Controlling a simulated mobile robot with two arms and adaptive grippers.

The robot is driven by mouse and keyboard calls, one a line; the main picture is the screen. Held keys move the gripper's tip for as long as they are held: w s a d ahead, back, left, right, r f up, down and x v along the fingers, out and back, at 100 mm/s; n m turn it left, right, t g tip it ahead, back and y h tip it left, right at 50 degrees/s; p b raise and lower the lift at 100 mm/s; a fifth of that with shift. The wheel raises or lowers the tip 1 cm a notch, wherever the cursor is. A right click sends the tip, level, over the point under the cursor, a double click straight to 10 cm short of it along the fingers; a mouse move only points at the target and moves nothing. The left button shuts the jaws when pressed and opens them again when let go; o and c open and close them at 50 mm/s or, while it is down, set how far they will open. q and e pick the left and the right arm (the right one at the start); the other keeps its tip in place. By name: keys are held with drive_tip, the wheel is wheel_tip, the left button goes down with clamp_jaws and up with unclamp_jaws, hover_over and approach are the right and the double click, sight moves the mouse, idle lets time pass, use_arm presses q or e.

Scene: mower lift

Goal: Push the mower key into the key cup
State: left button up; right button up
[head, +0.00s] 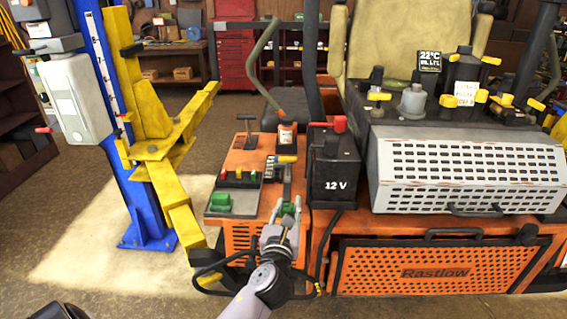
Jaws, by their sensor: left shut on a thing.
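My left gripper (287,208) reaches up from the bottom middle to the front right part of the orange mower console (244,230). Its fingers are shut on a small green piece (288,209), mostly hidden between them. It may be the mower key, but it is too small to tell. I cannot make out the key cup; the fingers may cover it. My right gripper is not in view.
A black 12 V battery (335,172) stands close right of my left gripper, with dark cables nearby. A yellow lift arm (180,215) and blue post (120,140) stand further left.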

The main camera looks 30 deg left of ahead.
use_arm(q)
drive_tip(key=w+a, duration=0.1)
drive_tip(key=w+a+r+n+y+b, duration=0.1)
drive_tip(key=w, duration=0.1)
drive_tip(key=w+a+r+g+y, duration=0.1)
drive_tip(key=w+a, duration=0.1)
drive_tip(key=shift+w+r, duration=0.1)
drive_tip(key=shift+w, duration=0.1)
drive_tip(key=shift+a+f+b, duration=0.15)
drive_tip(key=shift+f+b, duration=0.65)
drive_tip(key=shift+b, duration=0.35)
drive_tip(key=shift+f+b, duration=0.2)
drive_tip(key=shift+b, duration=0.1)
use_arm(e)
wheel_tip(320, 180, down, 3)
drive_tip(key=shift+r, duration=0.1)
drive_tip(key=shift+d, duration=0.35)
use_arm(q)
drive_tip(key=shift+p, duration=0.4)
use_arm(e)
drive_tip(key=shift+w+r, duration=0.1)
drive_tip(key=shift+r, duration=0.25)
use_arm(q)
drive_tip(key=shift+f, duration=0.35)
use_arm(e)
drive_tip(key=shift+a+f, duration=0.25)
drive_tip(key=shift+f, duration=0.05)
